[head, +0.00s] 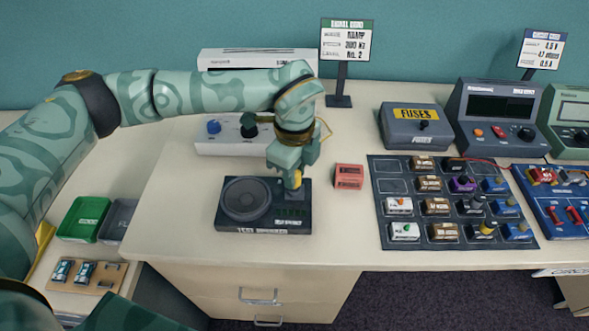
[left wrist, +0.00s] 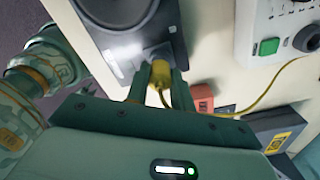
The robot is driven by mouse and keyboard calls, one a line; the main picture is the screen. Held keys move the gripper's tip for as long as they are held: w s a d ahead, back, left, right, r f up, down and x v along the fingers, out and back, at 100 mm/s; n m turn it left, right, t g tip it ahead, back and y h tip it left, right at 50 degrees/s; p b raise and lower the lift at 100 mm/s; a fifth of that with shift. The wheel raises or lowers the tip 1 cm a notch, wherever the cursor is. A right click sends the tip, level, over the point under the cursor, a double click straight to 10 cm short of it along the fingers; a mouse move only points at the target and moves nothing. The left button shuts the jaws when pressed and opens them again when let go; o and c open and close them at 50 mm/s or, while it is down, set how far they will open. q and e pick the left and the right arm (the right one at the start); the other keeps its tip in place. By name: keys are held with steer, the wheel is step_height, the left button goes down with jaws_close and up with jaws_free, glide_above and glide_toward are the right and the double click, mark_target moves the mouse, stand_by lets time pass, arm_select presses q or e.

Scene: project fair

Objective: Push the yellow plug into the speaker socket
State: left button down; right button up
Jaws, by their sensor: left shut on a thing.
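The yellow plug (head: 297,177) is between the fingers of my left gripper (head: 293,186), which is shut on it above the right part of the speaker box. The plug (left wrist: 160,70) also shows in the left wrist view, its front end close to the dark panel. The test speaker (head: 246,199) is a flat dark box with a round cone on its left; it also shows in the left wrist view (left wrist: 115,62). The socket is hidden by the plug and fingers, so I cannot tell how deep the plug sits. My right gripper is not in view.
A yellow cable (left wrist: 262,92) runs from the plug toward the white unit (left wrist: 246,38). A red block (head: 348,177) lies just right of the speaker. A dark component tray (head: 384,212) and a fuses box (head: 412,131) stand further right. The desk's front edge is close below the speaker.

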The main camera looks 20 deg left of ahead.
arm_select(q)
steer(key=shift+f+b, duration=0.3)
steer(key=shift+f, duration=0.5)
stand_by(0.5)
steer(key=c, duration=0.6)
jaws_free()
steer(key=shift+c, duration=0.2)
steer(key=shift+r+p, duration=3.1)
steer(key=shift+r, duration=0.95)
steer(key=shift+f, duration=0.1)
